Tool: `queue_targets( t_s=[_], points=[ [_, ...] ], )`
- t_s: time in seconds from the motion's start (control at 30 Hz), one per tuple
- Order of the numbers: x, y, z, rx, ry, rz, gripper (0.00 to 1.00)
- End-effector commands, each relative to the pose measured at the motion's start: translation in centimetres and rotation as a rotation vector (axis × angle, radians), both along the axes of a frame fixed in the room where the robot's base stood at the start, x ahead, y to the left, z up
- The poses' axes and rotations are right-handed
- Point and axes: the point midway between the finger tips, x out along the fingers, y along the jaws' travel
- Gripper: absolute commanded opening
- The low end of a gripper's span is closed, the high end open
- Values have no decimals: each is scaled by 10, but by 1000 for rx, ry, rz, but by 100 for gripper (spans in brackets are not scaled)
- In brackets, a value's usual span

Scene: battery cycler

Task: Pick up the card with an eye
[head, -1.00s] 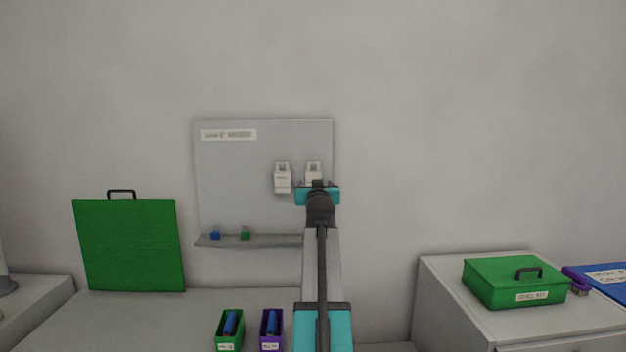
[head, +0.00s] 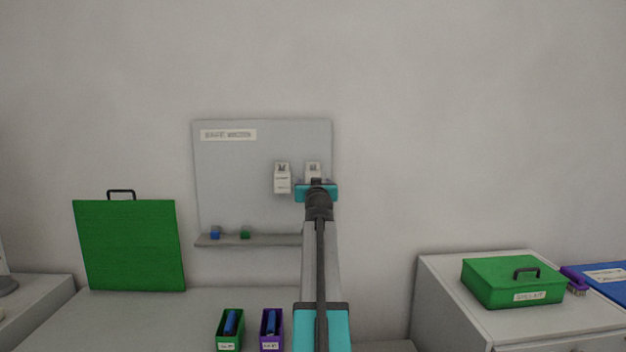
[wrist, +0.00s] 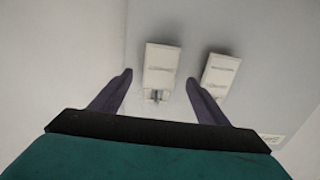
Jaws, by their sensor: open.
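Two small white cards hang side by side on the grey wall board (head: 230,185). The left card (head: 282,180) is in full view in the head view; the right card (head: 313,169) is partly hidden behind my gripper (head: 316,188). The wrist view looks turned over: one card (wrist: 161,68) lies between and just beyond my open fingertips (wrist: 159,80), with a small hook at its lower end. The other card (wrist: 218,74) is outside the right finger. My gripper holds nothing. The marks on both cards are too small to read, so I cannot tell which has an eye.
A ledge (head: 270,240) below the board holds a small blue block (head: 215,232) and a green one (head: 245,235). Green (head: 230,342) and purple (head: 271,343) bins stand on the bench. A green panel (head: 128,245) stands left; a green box (head: 512,282) sits right.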

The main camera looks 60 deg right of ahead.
Motion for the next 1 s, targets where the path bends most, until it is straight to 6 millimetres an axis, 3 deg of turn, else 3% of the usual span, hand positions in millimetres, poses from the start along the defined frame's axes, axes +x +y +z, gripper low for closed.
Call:
queue_targets(
  t_s=[0.33, 1.0],
  points=[
    [20, -27, 2, 1, 1, 0, 69],
    [22, -29, 0, 0, 0, 1, 69]
  ],
)
